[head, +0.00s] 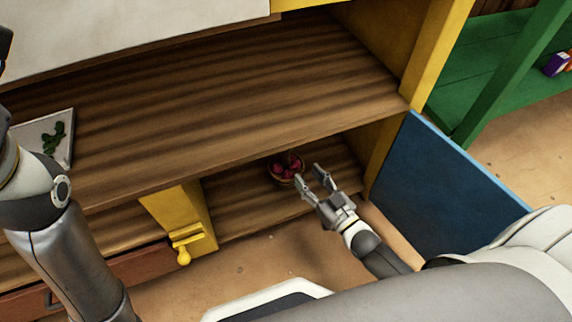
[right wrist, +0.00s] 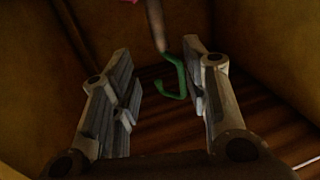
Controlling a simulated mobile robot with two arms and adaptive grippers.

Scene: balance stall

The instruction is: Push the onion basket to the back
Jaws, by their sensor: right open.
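The onion basket (head: 272,176) is a small round brown basket with several red onions (head: 290,166) in it. It sits on the lower wooden shelf of the stall, under the upper board. My right gripper (head: 309,175) is open, with its fingertips just right of the basket and in front of it. In the right wrist view the two spread fingers (right wrist: 160,95) show with no basket clearly between them. A pink bit shows at the top edge there. My left arm is at the left; its gripper is out of view.
The lower shelf (head: 240,210) is bare around the basket. The upper board (head: 220,90) overhangs it. A blue door panel (head: 445,190) stands open at the right. A yellow post (head: 180,208) with a yellow latch (head: 184,250) stands left. In the wrist view, a green hooked thing (right wrist: 180,75) lies beyond the fingers.

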